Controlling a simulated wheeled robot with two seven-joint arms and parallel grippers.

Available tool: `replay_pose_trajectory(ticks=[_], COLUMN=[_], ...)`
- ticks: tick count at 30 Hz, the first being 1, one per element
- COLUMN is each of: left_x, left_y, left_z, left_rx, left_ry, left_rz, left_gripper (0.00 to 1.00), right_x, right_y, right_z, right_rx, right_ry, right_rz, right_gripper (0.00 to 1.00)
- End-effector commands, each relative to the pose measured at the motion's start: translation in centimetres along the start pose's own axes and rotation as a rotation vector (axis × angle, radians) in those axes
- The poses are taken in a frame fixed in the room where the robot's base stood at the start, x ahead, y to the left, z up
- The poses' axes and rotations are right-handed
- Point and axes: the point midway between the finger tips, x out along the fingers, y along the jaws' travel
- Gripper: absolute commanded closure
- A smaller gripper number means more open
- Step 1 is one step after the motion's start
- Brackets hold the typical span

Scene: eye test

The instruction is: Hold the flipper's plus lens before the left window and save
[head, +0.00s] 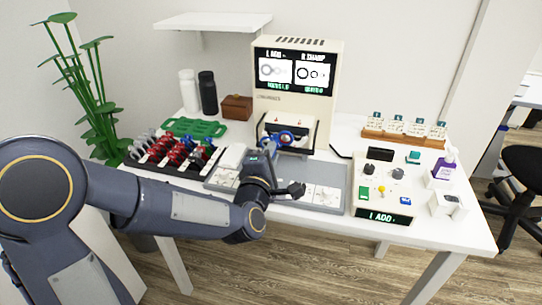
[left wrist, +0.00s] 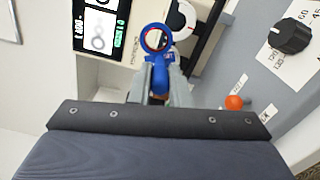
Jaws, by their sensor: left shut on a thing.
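The flipper (left wrist: 159,72) is blue, with a red-edged ring at its end. My left gripper (left wrist: 153,90) is shut on its handle, in front of the cream tester (head: 262,100). In the left wrist view a white-ringed window (left wrist: 180,20) lies just right of the ring; I cannot tell the gap or whether the ring covers the other window. The tester's screen (head: 293,72) has a blurred left ring picture and a sharper right one. My right gripper is not in view.
A control panel (head: 398,176) with knobs, green, yellow and blue buttons and a display stands on the right. A black rack (head: 158,168) of red and grey tools, a green tray (head: 190,127), bottles and a brown box stand left. A wooden card holder (head: 403,135) is back right.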

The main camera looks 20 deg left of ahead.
Motion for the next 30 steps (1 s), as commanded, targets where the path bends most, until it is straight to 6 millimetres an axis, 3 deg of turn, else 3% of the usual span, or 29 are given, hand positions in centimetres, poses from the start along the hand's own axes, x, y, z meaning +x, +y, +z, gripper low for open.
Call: replay_pose_trajectory(ticks=[2,10,30], left_x=[0.01,0.01,0.01], left_y=[0.04,0.02,0.02], left_z=[0.02,0.01,0.01], left_rx=[0.000,0.000,0.000], left_ry=[0.000,0.000,0.000], left_rz=[0.001,0.000,0.001], left_gripper=[0.98,0.98,0.98], right_x=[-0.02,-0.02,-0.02], right_y=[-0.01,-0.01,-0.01], right_z=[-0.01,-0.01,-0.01], right_rx=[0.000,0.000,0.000], right_ry=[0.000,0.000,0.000], right_rz=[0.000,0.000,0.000], right_gripper=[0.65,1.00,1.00])
